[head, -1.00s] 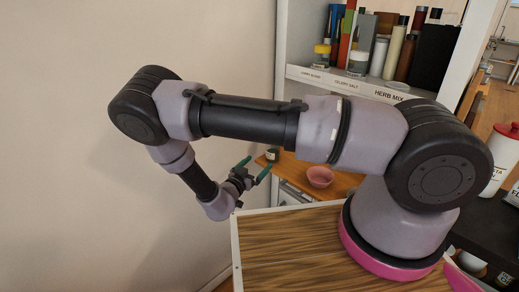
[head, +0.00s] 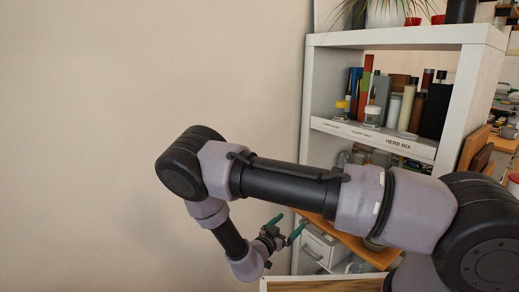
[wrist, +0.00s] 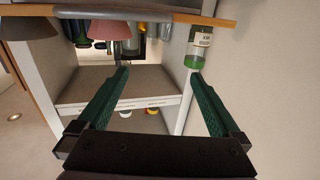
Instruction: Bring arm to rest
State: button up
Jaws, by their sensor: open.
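My gripper (head: 286,231) is at the lower middle of the head view, on the folded end of my arm, in front of the shelf unit's left side. Its two green fingers are spread apart, and the wrist view shows them (wrist: 162,88) open with nothing between them. The white shelf unit (head: 470,36) stands behind my arm at the right. In the wrist view, the shelf unit's board (wrist: 130,85) lies beyond the fingertips. My forearm hides part of the shelf unit in the head view.
A wooden board (head: 352,240) juts out under my forearm. Labelled shelf edges (head: 350,130) carry jars and bottles. In the wrist view, a jar with a green part (wrist: 198,48) and a pink bowl (wrist: 110,29) are near the top. The wall at left is bare.

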jog(key=w+a+r+m+g+y, duration=0.3)
jog(key=w+r+g+y, duration=0.35)
jog(key=r, duration=0.65)
notch_tip(320, 180, up, 18)
jog(key=w+d+n+t+y, duration=0.1)
jog(key=d+n+y, duration=0.1)
jog(key=y, duration=0.5)
jog(key=s+d+r+n+y, duration=0.1)
jog(key=s+d+r, duration=0.3)
jog(key=s+r, duration=0.25)
jog(key=s+d+r+n+y, duration=0.1)
jog(key=s+d+r+n, duration=0.15)
jog(key=s+r, duration=0.35)
jog(key=s+d+r+h, duration=0.1)
jog(key=s+d, duration=0.3)
jog(key=s, duration=0.4)
jog(key=s+d+r+n+g+h, duration=0.1)
jog(key=s+d+r, duration=0.2)
jog(key=s+d, duration=0.2)
jog(key=s, duration=0.3)
jog(key=shift+s, duration=0.3)
